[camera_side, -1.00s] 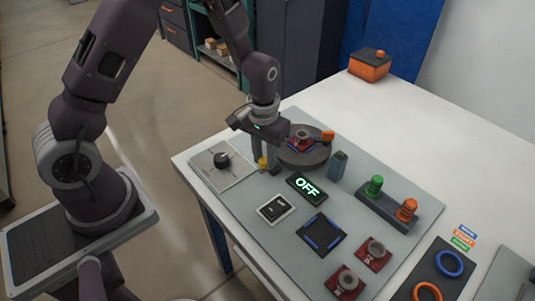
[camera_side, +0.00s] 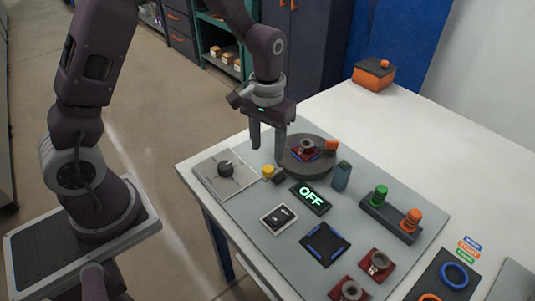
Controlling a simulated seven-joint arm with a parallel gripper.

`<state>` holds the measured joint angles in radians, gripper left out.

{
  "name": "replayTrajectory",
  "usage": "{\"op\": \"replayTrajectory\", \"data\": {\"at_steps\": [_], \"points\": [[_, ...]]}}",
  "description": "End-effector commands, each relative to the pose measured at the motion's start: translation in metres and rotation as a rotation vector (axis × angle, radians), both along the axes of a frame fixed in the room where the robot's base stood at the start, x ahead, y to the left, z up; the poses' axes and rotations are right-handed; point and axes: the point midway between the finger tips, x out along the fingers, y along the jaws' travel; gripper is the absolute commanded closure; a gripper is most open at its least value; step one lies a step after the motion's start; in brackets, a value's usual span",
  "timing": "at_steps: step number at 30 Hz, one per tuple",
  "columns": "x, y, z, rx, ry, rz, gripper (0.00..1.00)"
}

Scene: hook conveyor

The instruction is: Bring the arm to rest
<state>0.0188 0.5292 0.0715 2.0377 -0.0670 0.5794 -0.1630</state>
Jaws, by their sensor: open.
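My gripper (camera_side: 267,146) is open and empty, its fingers pointing down. It hangs above the back left part of the grey panel (camera_side: 240,218), between the black knob (camera_side: 226,168) and the dark round turntable (camera_side: 322,167). Any gap between the fingertips and the panel is hard to judge. A red piece with a grey ring (camera_side: 306,147) sits on the turntable. A display (camera_side: 311,197) on the panel reads "OFF".
Near the gripper are a yellow button (camera_side: 268,171) and a dark upright block (camera_side: 341,176). A green post (camera_side: 380,195) and an orange post (camera_side: 411,219) stand to the right. An orange box (camera_side: 373,75) is at the back.

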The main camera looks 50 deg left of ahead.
Motion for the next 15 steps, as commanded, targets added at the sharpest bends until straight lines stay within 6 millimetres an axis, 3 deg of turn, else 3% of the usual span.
{"op": "replayTrajectory", "data": {"at_steps": [8, 11, 15], "points": [[-0.001, 0.000, 0.007, -0.001, -0.011, -0.004, 0.52], [-0.011, -0.003, 0.044, -0.007, -0.066, -0.028, 0.52], [-0.059, -0.009, 0.123, -0.008, -0.201, -0.098, 0.52]]}}
